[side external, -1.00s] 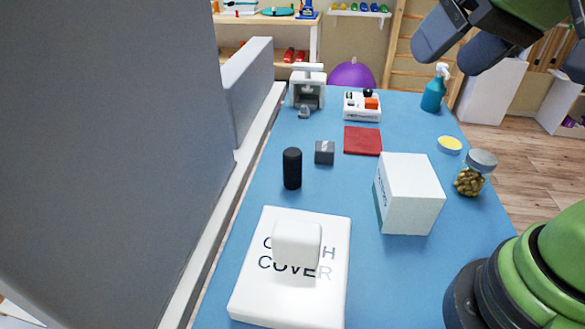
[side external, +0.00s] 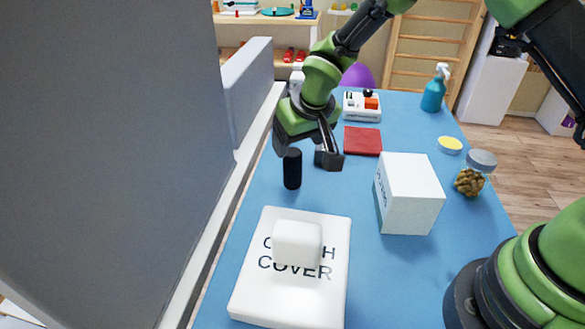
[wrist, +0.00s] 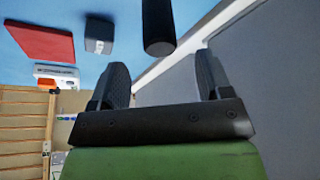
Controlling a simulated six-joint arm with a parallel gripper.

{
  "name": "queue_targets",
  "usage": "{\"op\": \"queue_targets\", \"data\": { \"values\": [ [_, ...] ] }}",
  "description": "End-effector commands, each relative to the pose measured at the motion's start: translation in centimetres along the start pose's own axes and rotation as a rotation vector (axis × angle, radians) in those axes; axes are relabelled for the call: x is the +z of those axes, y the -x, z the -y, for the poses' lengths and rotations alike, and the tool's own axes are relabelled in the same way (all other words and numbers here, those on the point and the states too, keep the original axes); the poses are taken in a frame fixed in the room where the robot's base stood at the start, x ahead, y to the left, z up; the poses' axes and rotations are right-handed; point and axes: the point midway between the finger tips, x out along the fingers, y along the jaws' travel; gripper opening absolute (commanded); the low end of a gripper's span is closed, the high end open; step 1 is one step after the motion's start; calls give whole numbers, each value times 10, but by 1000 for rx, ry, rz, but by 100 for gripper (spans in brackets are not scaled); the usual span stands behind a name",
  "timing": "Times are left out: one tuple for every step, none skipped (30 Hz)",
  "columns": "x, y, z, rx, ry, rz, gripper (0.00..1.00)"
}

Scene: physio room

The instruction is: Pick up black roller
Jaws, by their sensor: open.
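The black roller (side external: 292,170) stands upright on the blue couch top, left of the middle in the side view. In the wrist view the black roller (wrist: 158,28) shows at the top, beyond the fingertips and roughly between them. My gripper (side external: 310,158) is open and empty, close to the roller's upper end. In the wrist view my gripper (wrist: 160,75) shows two dark fingers spread apart. I cannot tell whether a finger touches the roller.
A grey cube (side external: 321,158) sits right beside my gripper, partly hidden. A red cloth (side external: 362,141) lies behind it. A white box (side external: 410,195), a jar (side external: 470,180) and a couch cover pack (side external: 255,290) are nearby. A grey panel (side external: 110,160) rises on the left.

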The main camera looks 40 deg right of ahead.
Motion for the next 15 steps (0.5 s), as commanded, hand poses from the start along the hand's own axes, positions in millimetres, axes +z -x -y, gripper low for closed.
{"op": "queue_targets", "data": {
  "values": [
    [0,-8,0,1,-1,3,72],
    [0,-12,0,1,-2,3,72],
    [0,-16,0,1,-2,2,72],
    [0,-18,0,1,-2,1,72],
    [0,-20,0,0,-1,0,72],
    [0,-22,0,0,-1,1,72],
    [0,-24,0,1,-1,1,72],
    [0,-26,0,1,-1,2,72],
    [-1,-30,0,1,-2,1,72],
    [-1,-34,-1,1,-2,2,72],
    [-1,-39,-1,1,-2,2,72],
    [-2,-45,-1,2,-3,3,72],
    [-2,-50,-1,2,-4,2,72],
    [-3,-54,-1,2,-4,3,72],
    [-3,-60,-1,1,-3,3,72]
  ]
}}
